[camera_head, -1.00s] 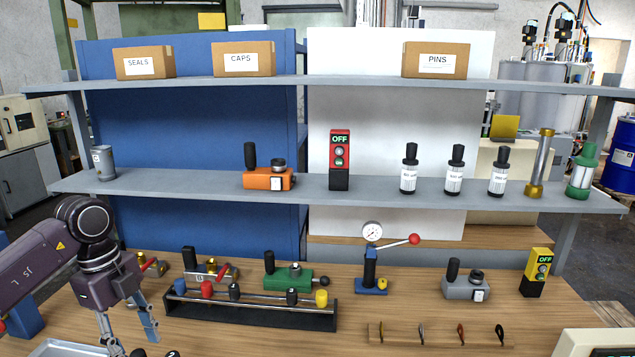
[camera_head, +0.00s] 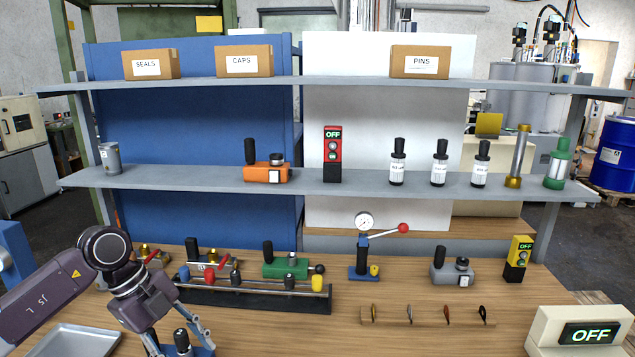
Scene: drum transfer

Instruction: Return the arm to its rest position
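My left arm comes in from the left, low over the wooden bench (camera_head: 420,285). Its gripper (camera_head: 178,337) points down at the bottom edge, and its two fingers are spread apart. A black-topped item with a pale body (camera_head: 182,340) shows between the fingers in the picture, with a blue part beside it. I cannot tell whether the fingers touch it, as the lower part is cut off. My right arm and gripper are not in view.
A metal tray (camera_head: 75,342) lies lower left. A black rack (camera_head: 255,299) with coloured knobs stands close right of my arm. A gauge press (camera_head: 364,255), a hook strip (camera_head: 425,318) and an OFF display box (camera_head: 580,332) stand further right. A grey shelf (camera_head: 350,186) spans behind.

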